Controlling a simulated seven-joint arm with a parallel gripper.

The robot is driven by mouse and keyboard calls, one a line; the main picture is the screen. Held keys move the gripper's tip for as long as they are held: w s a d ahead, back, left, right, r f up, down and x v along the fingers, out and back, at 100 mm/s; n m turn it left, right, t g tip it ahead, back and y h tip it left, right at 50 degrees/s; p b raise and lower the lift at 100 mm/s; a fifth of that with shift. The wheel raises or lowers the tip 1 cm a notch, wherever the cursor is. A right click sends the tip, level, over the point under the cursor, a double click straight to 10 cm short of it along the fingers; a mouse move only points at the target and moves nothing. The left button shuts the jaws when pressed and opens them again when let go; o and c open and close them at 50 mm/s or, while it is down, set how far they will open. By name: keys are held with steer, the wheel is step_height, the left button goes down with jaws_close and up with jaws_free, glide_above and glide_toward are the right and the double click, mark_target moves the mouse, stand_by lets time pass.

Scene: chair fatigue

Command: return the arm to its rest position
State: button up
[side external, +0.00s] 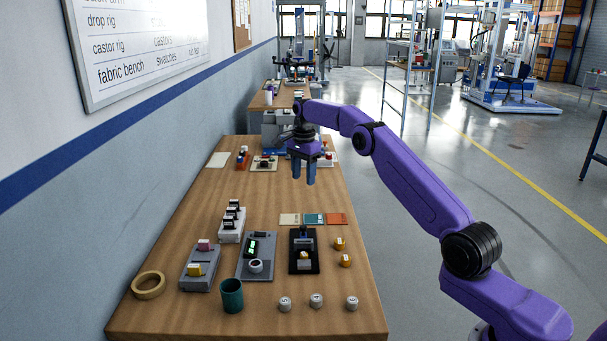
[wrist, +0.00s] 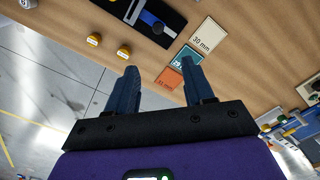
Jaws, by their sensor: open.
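My purple arm reaches in from the right in the side external view. My gripper (side external: 304,180) hangs over the right part of the wooden table (side external: 222,208), fingers pointing down, well above the surface. In the wrist view my gripper (wrist: 160,80) shows two dark blue fingers spread apart, with nothing between them. No object touches the fingers in either view.
Below my gripper lie three flat swatches (side external: 313,219): cream, teal and orange. Nearer are a black device (side external: 304,264), two yellow-orange knobs (side external: 345,260), a grey device (side external: 257,270), a teal cup (side external: 232,296), a tape roll (side external: 148,285) and three white weights (side external: 316,300). A wall stands left.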

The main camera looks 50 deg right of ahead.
steer(key=shift+a, duration=0.1)
steer(key=s+a+r+n, duration=0.2)
steer(key=a+n, duration=0.2)
steer(key=a, duration=0.4)
steer(key=s+a+r+n, duration=0.3)
steer(key=a+n, duration=0.1)
steer(key=a, duration=0.3)
steer(key=s+a+r+n, duration=0.2)
steer(key=s+a+n, duration=0.4)
steer(key=s+a, duration=0.4)
steer(key=s+a+n, duration=0.2)
steer(key=s+n, duration=0.6)
steer(key=s, duration=1)
steer(key=s+d+f+n, duration=0.2)
steer(key=s+d+n, duration=0.1)
steer(key=s, duration=0.5)
steer(key=s+d+f+n, duration=0.2)
steer(key=s+n, duration=0.3)
steer(key=s, duration=0.3)
steer(key=shift+d+f+n, duration=0.3)
steer(key=shift+d+f, duration=0.1)
steer(key=shift+d, duration=0.05)
